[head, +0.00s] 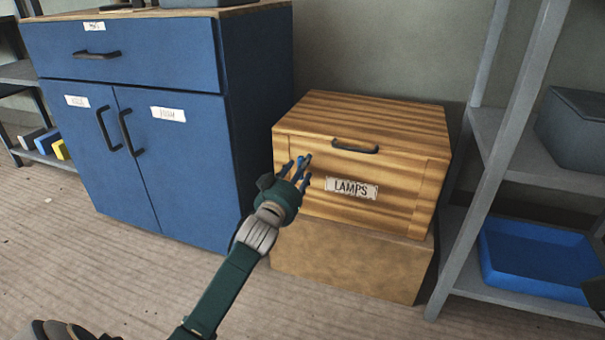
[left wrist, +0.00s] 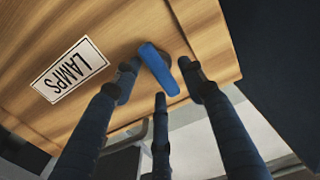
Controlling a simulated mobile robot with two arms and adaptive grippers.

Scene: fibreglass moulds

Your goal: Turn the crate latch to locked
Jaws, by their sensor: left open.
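The wooden crate (head: 395,207) with a LAMPS label (head: 351,188) stands closed against the wall. The crate latch (left wrist: 158,70) is a short blue bar on the crate's front, beside the label. In the left wrist view it lies slanted, from upper left to lower right. In the head view the latch (head: 307,160) is partly hidden by my fingers. My left gripper (head: 298,172) is open at the crate's front. In the left wrist view its fingers (left wrist: 160,85) are spread around the latch; I cannot tell whether they touch it.
The crate has a dark handle (head: 355,147) and rests on a brown box (head: 345,264). A blue cabinet (head: 165,190) stands close on the left. A grey shelf (head: 500,125) with a blue tray (head: 540,255) is on the right. The floor at the front is clear.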

